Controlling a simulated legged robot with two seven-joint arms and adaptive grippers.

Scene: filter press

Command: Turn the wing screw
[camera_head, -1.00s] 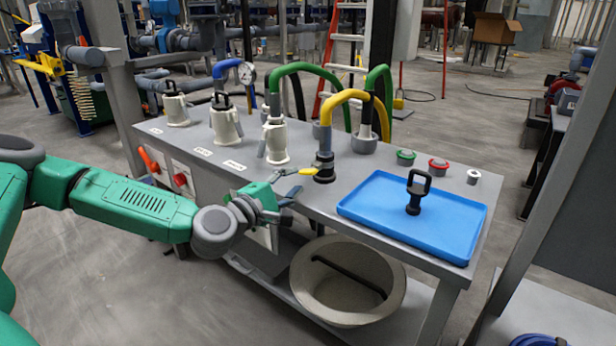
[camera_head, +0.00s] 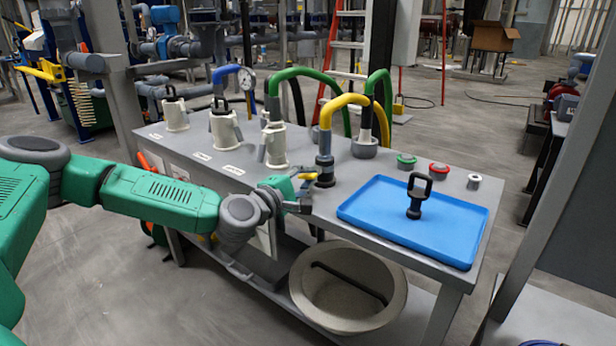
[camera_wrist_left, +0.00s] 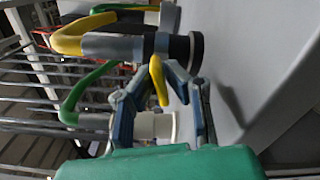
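A small yellow wing-like piece (camera_head: 307,176) sits at the dark base of the yellow hose's grey fitting (camera_head: 325,167). It also shows in the left wrist view (camera_wrist_left: 158,80). I cannot tell for sure that it is the wing screw. My left gripper (camera_head: 307,190) is at the table's front edge, beside the fitting. In the left wrist view, my left gripper's (camera_wrist_left: 160,85) fingers are apart, one on each side of the yellow piece, with gaps visible. I cannot tell whether either finger touches it. My right gripper is in neither view.
A blue tray (camera_head: 370,215) with a black-handled part (camera_head: 416,197) lies on the right of the grey table. White canisters (camera_head: 224,128) stand to the left. Green (camera_head: 406,160) and red (camera_head: 438,168) buttons sit behind the tray. A round bin (camera_head: 340,310) is below.

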